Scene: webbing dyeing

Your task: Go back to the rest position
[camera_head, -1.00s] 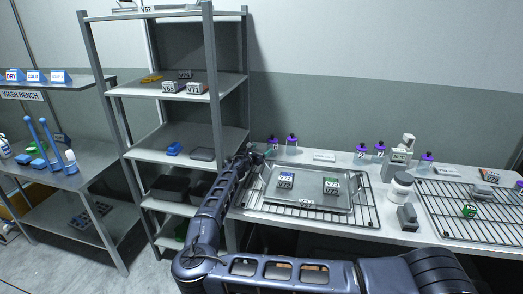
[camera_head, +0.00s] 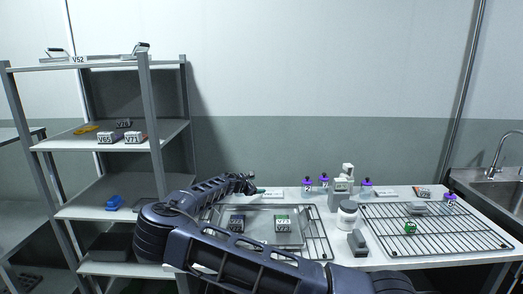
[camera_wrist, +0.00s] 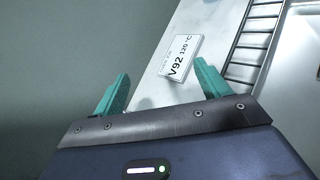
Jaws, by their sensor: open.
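My gripper (camera_wrist: 158,90) is open and empty in the wrist view, its two teal fingers apart. Between and beyond them lies a white label card reading V92 120 °C (camera_wrist: 181,57) on the pale bench top. In the head view my gripper (camera_head: 254,189) is small and at the back left of the bench, beyond the metal tray (camera_head: 262,240). My arm spans the lower middle of that view and hides part of the tray and bench front.
A grey shelf rack (camera_head: 110,145) stands left, close to my arm. The tray holds two labelled blocks, one V75 (camera_head: 283,224). Purple-capped bottles (camera_head: 307,187), a white jar (camera_head: 347,214) and a wire rack (camera_head: 440,230) are on the bench. A sink (camera_head: 500,188) is far right.

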